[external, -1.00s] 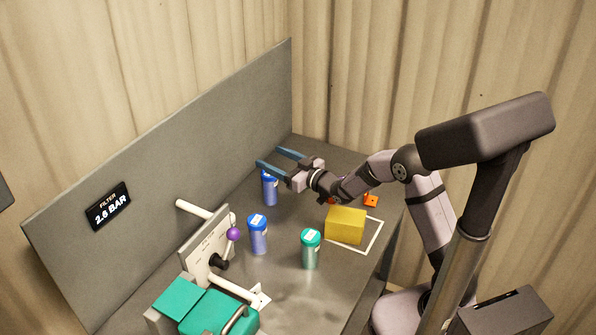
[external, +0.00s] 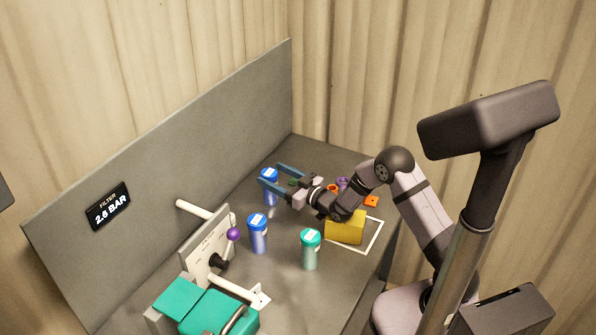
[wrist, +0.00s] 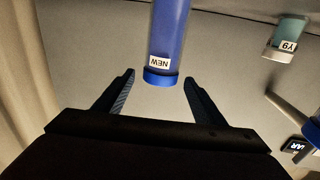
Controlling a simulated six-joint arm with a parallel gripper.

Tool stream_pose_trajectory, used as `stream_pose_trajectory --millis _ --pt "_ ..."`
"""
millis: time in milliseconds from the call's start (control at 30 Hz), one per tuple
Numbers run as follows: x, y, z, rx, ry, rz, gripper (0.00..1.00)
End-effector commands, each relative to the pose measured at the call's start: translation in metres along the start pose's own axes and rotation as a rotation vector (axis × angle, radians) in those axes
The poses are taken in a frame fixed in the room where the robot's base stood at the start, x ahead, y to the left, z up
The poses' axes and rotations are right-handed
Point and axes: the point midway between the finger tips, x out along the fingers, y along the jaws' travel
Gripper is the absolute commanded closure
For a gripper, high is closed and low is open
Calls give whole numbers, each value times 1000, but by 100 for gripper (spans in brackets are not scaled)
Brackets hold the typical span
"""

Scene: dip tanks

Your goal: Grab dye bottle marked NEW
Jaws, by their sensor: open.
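A blue bottle marked NEW (wrist: 169,30) fills the top middle of the wrist view, its cap end towards me. My gripper (wrist: 159,77) is open, with one finger on each side of the cap end and visible gaps. In the external view my gripper (external: 271,175) is at the far blue bottle (external: 270,191), which stands upright near the back panel and is partly hidden by a finger. A second blue bottle (external: 258,236) and a teal-green bottle (external: 310,252) stand nearer the front. Their labels are too small to read there.
A yellow block (external: 345,228) sits in a white outline under my arm. A white panel with bars and a purple knob (external: 233,234) stands at left. A grey back panel (external: 180,170) bounds the table.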

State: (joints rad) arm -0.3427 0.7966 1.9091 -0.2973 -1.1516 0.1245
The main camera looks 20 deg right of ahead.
Motion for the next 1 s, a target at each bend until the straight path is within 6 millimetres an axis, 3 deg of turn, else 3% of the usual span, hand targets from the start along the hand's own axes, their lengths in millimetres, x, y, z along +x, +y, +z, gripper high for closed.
stream_pose_trajectory --millis 267,600,633,900,1000 --pt "26 -1 0 -1 2 -2 36" --pt "30 0 2 0 0 -1 36" --pt "30 0 2 0 0 -1 39" --pt "30 0 2 -1 0 -1 100" --pt "30 0 0 -1 3 -1 100"
